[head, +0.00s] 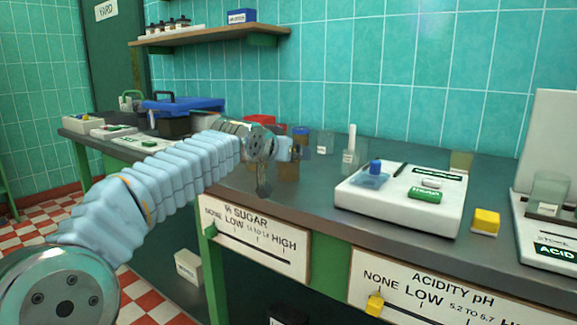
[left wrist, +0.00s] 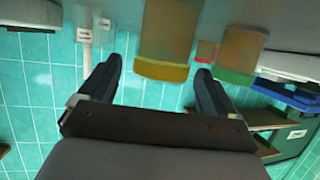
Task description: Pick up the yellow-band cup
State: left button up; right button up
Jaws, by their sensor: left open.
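The yellow-band cup (left wrist: 167,35) is brown with a yellow band at its rim. It shows upside down in the left wrist view, between my two fingers in the picture and closer to the right-hand one. I cannot tell how far it lies beyond the fingertips. My left gripper (left wrist: 155,80) is open with nothing held. In the head view my left gripper (head: 298,150) is over the counter among brown cups, and it partly hides them. I cannot pick out the yellow band there. My right gripper is not in view.
A green-band cup (left wrist: 237,50) and a smaller red-band cup (left wrist: 207,50) stand close by. A clear glass (head: 325,143) and a white labelled stick (head: 350,145) stand right of the gripper. A white tray (head: 445,220) and yellow block (head: 485,222) lie farther right.

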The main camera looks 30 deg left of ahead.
pick_arm(q)
jog(key=shift+x, duration=1.05)
jog(key=c, duration=1)
jog(key=shift+c, duration=0.8)
jog(key=shift+r, duration=0.15)
